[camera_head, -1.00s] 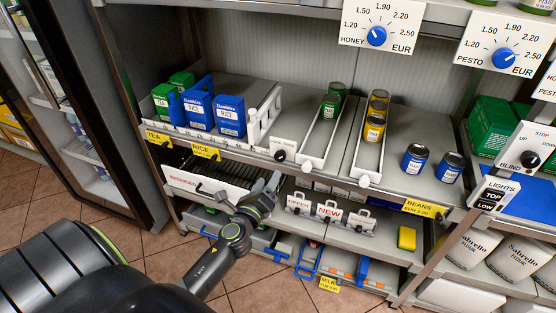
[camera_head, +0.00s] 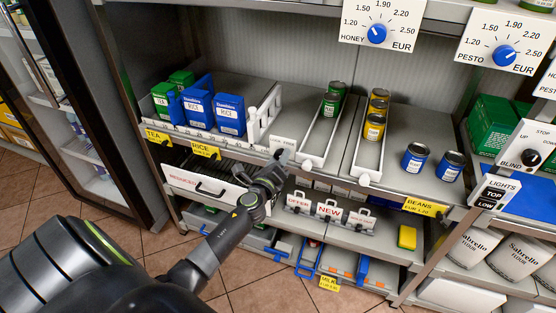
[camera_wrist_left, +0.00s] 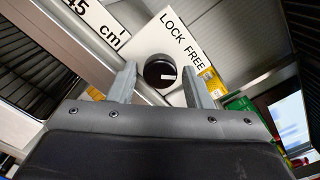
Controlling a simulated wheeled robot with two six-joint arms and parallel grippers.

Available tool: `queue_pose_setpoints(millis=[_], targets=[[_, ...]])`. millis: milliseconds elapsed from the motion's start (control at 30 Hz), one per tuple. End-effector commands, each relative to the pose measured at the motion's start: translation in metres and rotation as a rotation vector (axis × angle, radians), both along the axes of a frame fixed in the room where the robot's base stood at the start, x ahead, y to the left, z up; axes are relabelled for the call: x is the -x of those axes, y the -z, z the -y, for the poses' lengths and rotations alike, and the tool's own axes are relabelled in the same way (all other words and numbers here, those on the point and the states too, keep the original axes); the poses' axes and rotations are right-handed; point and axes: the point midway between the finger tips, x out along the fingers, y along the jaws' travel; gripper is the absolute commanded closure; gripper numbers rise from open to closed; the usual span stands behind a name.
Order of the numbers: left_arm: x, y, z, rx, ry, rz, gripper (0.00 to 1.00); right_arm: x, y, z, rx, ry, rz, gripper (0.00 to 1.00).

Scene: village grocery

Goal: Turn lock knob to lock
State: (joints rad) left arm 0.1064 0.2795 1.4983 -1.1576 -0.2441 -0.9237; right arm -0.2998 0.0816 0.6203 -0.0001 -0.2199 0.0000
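The black round lock knob (camera_wrist_left: 160,70) is on a white plate (camera_wrist_left: 187,45) lettered LOCK and FREE in the left wrist view. A small white mark on the knob's lower right lies nearer FREE than LOCK. In the head view the plate (camera_head: 284,142) shows at the shelf's front edge, and my gripper hides the knob. My left gripper (camera_head: 276,164) is just in front of the plate. In the left wrist view its two fingers (camera_wrist_left: 160,85) are apart, one on each side of the knob; contact cannot be told. My right gripper is out of view.
A ruler strip (camera_wrist_left: 92,20) runs beside the plate. White divider rails with round knobs (camera_head: 364,180) stick out at the shelf front to the right. The REDUCED drawer (camera_head: 200,185) and card holders (camera_head: 330,210) are below. Blue rice boxes (camera_head: 230,113) stand on the shelf.

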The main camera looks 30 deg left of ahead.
Motion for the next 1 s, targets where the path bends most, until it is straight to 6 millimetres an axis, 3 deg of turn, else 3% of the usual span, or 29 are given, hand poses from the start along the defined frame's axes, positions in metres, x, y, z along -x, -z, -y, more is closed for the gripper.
queue_pose_setpoints(millis=[33,267,667,1000], targets=[[0.000,0.000,0.000,0.000,0.000,0.000,0.62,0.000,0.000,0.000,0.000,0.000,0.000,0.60],[0.000,0.000,0.000,0.000,0.000,0.000,0.91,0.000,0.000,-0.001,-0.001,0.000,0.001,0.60],[0.001,0.001,0.000,0.082,-0.001,0.019,0.91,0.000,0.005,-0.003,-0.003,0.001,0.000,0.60],[0.000,0.002,0.000,0.346,0.000,0.083,0.91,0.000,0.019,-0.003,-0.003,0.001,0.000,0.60]])
